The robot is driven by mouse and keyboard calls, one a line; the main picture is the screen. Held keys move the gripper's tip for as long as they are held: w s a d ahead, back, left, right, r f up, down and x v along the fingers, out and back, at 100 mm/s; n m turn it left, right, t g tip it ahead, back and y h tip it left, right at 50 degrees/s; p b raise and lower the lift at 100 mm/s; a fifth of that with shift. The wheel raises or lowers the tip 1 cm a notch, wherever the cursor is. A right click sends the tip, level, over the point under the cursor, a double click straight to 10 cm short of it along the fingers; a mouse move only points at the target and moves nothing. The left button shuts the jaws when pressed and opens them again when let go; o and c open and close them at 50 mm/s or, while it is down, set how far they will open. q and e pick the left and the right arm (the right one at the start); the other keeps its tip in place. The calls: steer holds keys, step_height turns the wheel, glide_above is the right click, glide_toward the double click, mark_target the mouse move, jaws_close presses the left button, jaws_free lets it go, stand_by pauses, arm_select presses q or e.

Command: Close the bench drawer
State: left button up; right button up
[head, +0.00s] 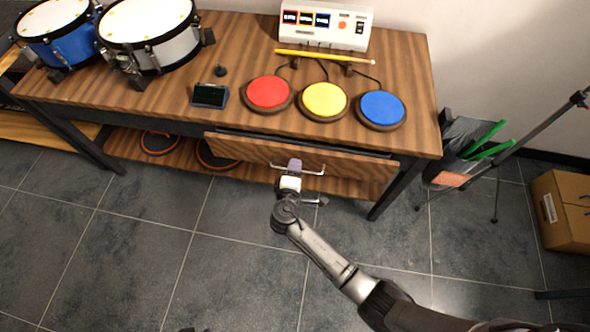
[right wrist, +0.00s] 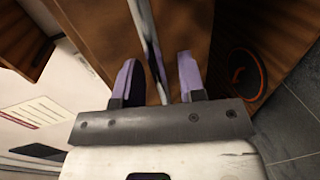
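The bench drawer (head: 350,175) has a wooden front with a metal bar handle (head: 312,173). A dark gap shows between its top edge and the bench top, so it stands at least a little open. My right gripper (head: 292,168) is at the handle, reaching in from the front. In the right wrist view, the handle bar (right wrist: 146,40) runs between the two purple fingertips (right wrist: 158,80). The fingers are apart, with space beside the bar, and appear open. The hand hides part of the handle in the head view. My left gripper is not in view.
The wooden bench (head: 430,125) carries drums (head: 150,25), red (head: 268,92), yellow (head: 323,99) and blue (head: 382,107) pads, and a white control box (head: 325,22). A stand and cardboard box (head: 563,210) are at right. The tiled floor in front is clear.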

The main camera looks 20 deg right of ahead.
steer(key=shift+w+d, duration=0.1)
steer(key=shift+w, duration=0.05)
steer(key=shift+c, duration=0.5)
jaws_close()
